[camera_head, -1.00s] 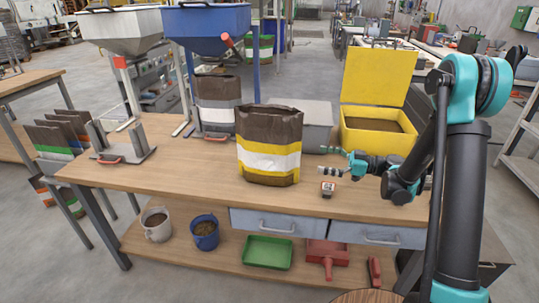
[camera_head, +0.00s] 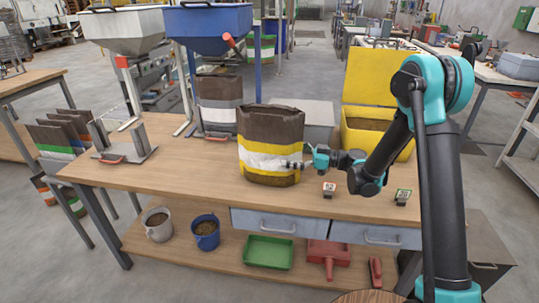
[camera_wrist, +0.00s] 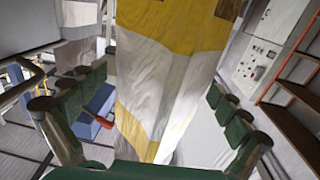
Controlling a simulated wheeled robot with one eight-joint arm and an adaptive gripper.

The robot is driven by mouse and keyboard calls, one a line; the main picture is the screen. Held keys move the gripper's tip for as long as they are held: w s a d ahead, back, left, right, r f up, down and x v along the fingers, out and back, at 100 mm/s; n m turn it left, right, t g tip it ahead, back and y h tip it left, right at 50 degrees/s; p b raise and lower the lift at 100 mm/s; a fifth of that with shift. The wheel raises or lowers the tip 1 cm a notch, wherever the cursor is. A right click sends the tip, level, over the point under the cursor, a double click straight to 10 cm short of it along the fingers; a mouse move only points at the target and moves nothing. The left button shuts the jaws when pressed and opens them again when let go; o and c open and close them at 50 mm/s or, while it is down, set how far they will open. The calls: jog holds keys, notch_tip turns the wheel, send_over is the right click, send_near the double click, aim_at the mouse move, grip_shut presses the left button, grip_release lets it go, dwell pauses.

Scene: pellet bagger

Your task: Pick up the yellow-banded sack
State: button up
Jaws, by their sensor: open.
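The yellow-banded sack (camera_head: 270,126) is brown with white and yellow bands. It stands upright on the wooden workbench (camera_head: 200,178), near the middle. My gripper (camera_head: 292,165) is at the sack's right side, at the height of its bands, reaching in from the right. In the wrist view the sack (camera_wrist: 170,75) fills the gap between my green-padded fingers, which are spread with one on each side. The fingers look apart from the sack's faces; whether either touches it is unclear. The sack's far side is hidden.
A grey-white banded sack (camera_head: 218,88) stands behind under the blue hopper (camera_head: 206,22). A grey box (camera_head: 308,118) and a yellow bin (camera_head: 374,136) stand behind the sack.

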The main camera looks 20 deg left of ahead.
jog(key=shift+s+a, duration=0.1)
jog(key=shift+a, duration=0.45)
jog(key=shift+c, duration=0.2)
jog(key=c, duration=1.6)
jog(key=shift+r, duration=0.1)
